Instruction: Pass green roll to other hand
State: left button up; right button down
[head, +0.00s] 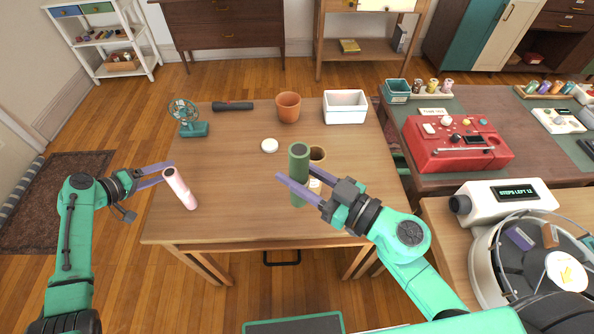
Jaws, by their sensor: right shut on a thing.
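The green roll (299,180) is upright over the front middle of the table. My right gripper (294,175) is shut on it from the right, with a finger on either side. I cannot tell whether its bottom touches the table. My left gripper (168,172) is at the table's left edge, fingers apart, with nothing seen between them.
On the wooden table (235,205) are a green fan (193,128), a dark torch (233,106), a terracotta pot (288,107), a white tub (345,107), a round white thing (269,145) and a brown cup (318,154). The table between the two rolls is clear.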

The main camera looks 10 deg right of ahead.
pick_arm(q)
jog(key=s+a+f+n+y, duration=0.1)
jog(key=s+a+f+y, duration=0.25)
jog(key=s+a, duration=0.4)
jog(key=s+a+f+n+y, duration=0.15)
jog(key=s+a+f, duration=0.35)
jog(key=a, duration=0.6)
jog(key=s+a+f+g+y, duration=0.35)
jog(key=s+a+f, duration=0.25)
jog(key=s+f, duration=0.5)
jog(key=s+d+f+m+g, duration=0.3)
jog(key=s+d+f+g, duration=0.1)
jog(key=s+d+f, duration=0.75)
jog(key=s+d+f+m, duration=0.2)
jog(key=s+d, duration=0.1)
jog(key=d, duration=0.3)
jog(key=s+d+f+m+h, duration=0.1)
jog(key=s+d+f+m, duration=0.1)
jog(key=d, duration=0.5)
jog(key=s+d+f+m+g, duration=0.1)
jog(key=s+d+f+m, duration=0.2)
jog(key=d, duration=0.4)
jog(key=shift+s+d+f, duration=0.2)
jog(key=shift+s+f, duration=0.3)
jog(key=shift+s, duration=0.3)
